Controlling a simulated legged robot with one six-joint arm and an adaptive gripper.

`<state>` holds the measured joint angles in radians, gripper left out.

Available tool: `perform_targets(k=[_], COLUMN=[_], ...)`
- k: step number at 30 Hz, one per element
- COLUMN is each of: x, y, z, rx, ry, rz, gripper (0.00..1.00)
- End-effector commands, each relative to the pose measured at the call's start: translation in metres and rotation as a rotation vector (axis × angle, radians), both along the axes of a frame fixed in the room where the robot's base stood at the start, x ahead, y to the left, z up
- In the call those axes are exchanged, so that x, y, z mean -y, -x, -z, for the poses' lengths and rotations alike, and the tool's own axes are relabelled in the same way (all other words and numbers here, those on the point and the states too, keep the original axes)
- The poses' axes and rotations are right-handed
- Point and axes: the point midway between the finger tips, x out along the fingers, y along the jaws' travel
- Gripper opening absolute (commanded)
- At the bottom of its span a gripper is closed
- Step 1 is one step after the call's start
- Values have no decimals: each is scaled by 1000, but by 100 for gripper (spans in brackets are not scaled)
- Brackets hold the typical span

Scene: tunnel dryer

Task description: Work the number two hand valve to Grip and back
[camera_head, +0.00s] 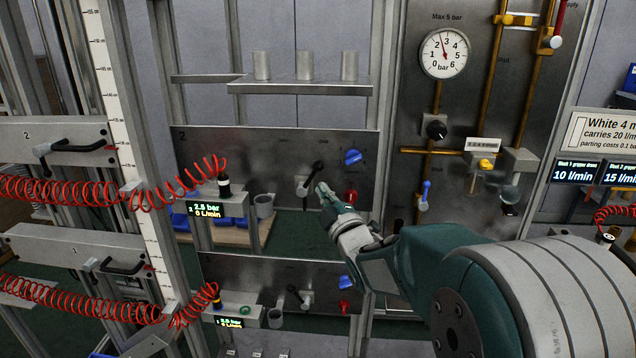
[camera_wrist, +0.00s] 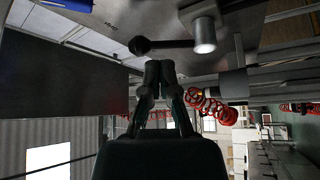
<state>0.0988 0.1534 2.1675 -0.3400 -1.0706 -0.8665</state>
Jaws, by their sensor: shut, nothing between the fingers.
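The number two panel (camera_head: 230,160), marked "2", carries a hand valve with a black lever (camera_head: 311,177) on a pale hub (camera_head: 301,187). The lever leans up and to the right, its dark knob at the upper end. The small labels around it are too faint to read. My gripper (camera_head: 323,188) is just right of and below the lever, close to the panel. In the wrist view my gripper (camera_wrist: 160,68) has its fingertips together and empty. There the lever (camera_wrist: 170,44) and its silver hub (camera_wrist: 204,36) lie beyond the fingertips; I see no clear contact.
A blue knob (camera_head: 353,157) and a red knob (camera_head: 350,194) sit right of the valve. A shelf (camera_head: 300,87) with three grey cylinders is above. A display (camera_head: 206,210) and red coiled hose (camera_head: 110,190) are at left. A similar panel (camera_head: 240,270) lies below.

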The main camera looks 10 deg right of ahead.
Motion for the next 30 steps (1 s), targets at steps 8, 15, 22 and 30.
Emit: perform_targets(k=[8, 15, 22, 30], x=[-6, -6, -6, -8], y=[-28, -30, -29, -30], z=[-8, -9, -9, -11], rx=[0, 0, -2, -18], ry=[0, 0, 8, 56], rz=[0, 1, 1, 0], gripper=[0, 0, 0, 0])
